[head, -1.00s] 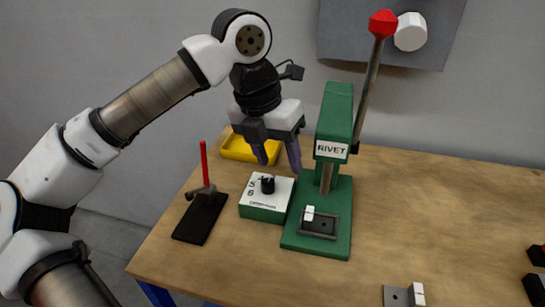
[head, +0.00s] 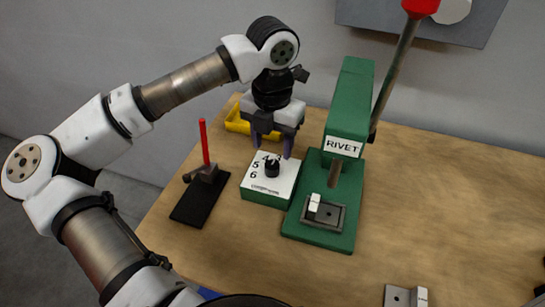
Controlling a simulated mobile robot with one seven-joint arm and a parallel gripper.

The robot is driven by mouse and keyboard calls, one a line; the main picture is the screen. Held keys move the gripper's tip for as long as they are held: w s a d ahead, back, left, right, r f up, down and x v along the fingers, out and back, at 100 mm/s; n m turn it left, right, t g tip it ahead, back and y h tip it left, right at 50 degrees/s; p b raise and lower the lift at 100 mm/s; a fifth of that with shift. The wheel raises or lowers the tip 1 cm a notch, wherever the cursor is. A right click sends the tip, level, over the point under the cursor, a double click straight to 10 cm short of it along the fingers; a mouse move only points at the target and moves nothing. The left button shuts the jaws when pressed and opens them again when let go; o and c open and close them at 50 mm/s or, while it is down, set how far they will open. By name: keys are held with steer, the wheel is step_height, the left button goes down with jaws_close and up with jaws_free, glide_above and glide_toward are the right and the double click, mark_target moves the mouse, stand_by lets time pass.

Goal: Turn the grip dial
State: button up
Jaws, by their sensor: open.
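The grip dial is a black knob (head: 271,167) on the white top of a green box (head: 266,195). Numbers, among them 4, 5 and 6, are printed beside the knob. My gripper (head: 271,147) points down with its two purple fingers apart. In the picture it is just above and behind the knob, and nothing shows between the fingers. I cannot tell whether the fingertips touch the box.
A green rivet press (head: 345,115) with a red-knobbed lever stands close on the right. A black stand with a red handle (head: 204,143) is on the left. A yellow tray (head: 237,119) lies behind my gripper. The wooden table (head: 460,200) is mostly clear at right.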

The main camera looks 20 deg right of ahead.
mark_target(272, 164)
step_height(272, 164, down, 6)
steer(key=shift+f+p, duration=0.15)
steer(key=shift+p, duration=0.4)
steer(key=c, duration=1)
